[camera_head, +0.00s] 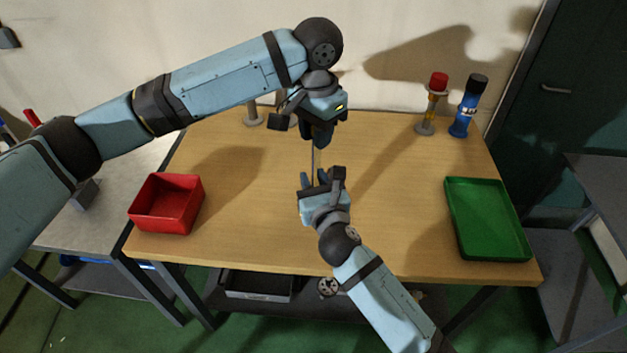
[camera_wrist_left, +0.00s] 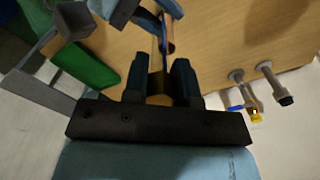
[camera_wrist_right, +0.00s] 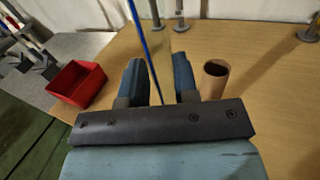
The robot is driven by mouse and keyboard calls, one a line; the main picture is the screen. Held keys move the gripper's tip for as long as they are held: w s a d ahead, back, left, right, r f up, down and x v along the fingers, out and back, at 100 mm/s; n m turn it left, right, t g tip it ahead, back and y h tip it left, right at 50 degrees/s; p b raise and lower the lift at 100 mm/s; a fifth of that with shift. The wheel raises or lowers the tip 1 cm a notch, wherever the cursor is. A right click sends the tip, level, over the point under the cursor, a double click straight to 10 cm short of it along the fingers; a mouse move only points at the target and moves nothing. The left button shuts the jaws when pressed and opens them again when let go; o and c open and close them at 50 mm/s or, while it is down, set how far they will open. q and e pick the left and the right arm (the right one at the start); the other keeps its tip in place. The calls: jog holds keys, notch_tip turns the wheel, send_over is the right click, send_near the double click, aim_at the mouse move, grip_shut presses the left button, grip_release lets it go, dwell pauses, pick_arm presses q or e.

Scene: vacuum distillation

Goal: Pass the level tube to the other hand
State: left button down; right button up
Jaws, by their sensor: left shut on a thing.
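The level tube (camera_head: 313,163) is a thin bluish rod, roughly upright between my two grippers above the middle of the table. My left gripper (camera_head: 318,145) points down from above and is shut on its upper part. It also shows in the left wrist view (camera_wrist_left: 163,32), running out past the fingers. My right gripper (camera_head: 321,180) is below, pointing up toward it, with fingers apart. In the right wrist view, the tube (camera_wrist_right: 141,38) runs down from the top edge into the gap between those fingers. Its lower end is hidden.
A brown hollow cylinder (camera_wrist_right: 214,78) is near the right gripper. A red bin (camera_head: 167,204) stands left on the wooden table, a green tray (camera_head: 487,218) right. A red-capped stand (camera_head: 432,103) and a blue cylinder (camera_head: 467,107) stand back right. The table between is mostly clear.

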pick_arm(q)
jog(key=shift+d, duration=0.1)
pick_arm(e)
jog(key=shift+s+a, duration=0.1)
grip_shut()
pick_arm(q)
jog(key=c, duration=0.8)
grip_release()
jog(key=shift+c, duration=0.2)
